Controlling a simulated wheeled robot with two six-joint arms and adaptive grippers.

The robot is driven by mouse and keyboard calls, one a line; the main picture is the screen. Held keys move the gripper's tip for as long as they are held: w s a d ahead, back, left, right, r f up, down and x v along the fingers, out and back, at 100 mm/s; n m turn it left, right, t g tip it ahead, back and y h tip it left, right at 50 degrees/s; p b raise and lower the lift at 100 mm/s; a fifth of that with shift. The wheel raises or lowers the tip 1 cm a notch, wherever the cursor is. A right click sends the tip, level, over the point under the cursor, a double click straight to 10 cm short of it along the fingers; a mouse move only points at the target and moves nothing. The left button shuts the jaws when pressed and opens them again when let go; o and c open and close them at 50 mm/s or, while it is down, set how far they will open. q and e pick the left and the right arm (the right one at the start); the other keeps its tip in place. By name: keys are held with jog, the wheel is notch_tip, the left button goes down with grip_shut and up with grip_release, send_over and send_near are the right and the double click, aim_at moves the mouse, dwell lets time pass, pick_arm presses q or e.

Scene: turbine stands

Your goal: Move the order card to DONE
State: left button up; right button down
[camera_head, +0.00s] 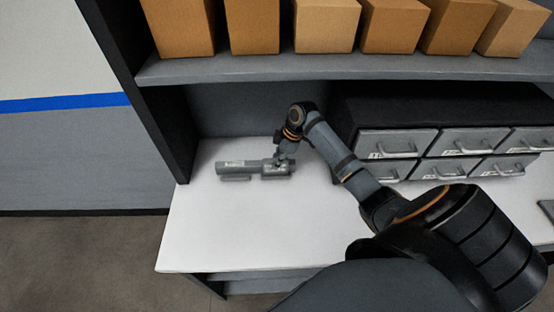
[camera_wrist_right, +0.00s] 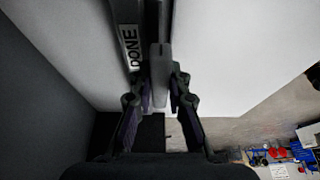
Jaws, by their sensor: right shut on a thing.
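A grey rack (camera_head: 235,168) lies along the white tabletop near its back left, with a pale label on its left part. My right gripper (camera_head: 284,158) is at the rack's right part, reaching down from above. In the right wrist view a dark bar of the rack carries a white DONE label (camera_wrist_right: 130,48). Beside it, the right gripper (camera_wrist_right: 161,88) is shut on a grey piece, the order card (camera_wrist_right: 161,75), seen nearly edge-on. Its face and any writing are hidden, and I cannot tell whether it touches the rack. My left gripper is not in view.
Grey drawers (camera_head: 460,142) with pale handles stand right of my right arm. A shelf (camera_head: 300,68) with several cardboard boxes (camera_head: 325,22) overhangs the back. The white tabletop (camera_head: 250,225) is clear in front of the rack. A dark upright post (camera_head: 145,110) bounds the left.

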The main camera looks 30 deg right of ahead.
jog(key=shift+s+f, duration=0.35)
jog(key=shift+f, duration=0.25)
jog(key=c, duration=1.5)
grip_release()
jog(key=shift+w, duration=0.1)
jog(key=shift+c, duration=0.2)
jog(key=shift+o, duration=1.4)
jog(key=shift+w, duration=0.2)
jog(key=shift+r, duration=0.25)
jog(key=shift+r+p, duration=0.9)
jog(key=shift+p, duration=0.15)
jog(key=shift+r+p, duration=1.2)
jog(key=shift+r, duration=1.4)
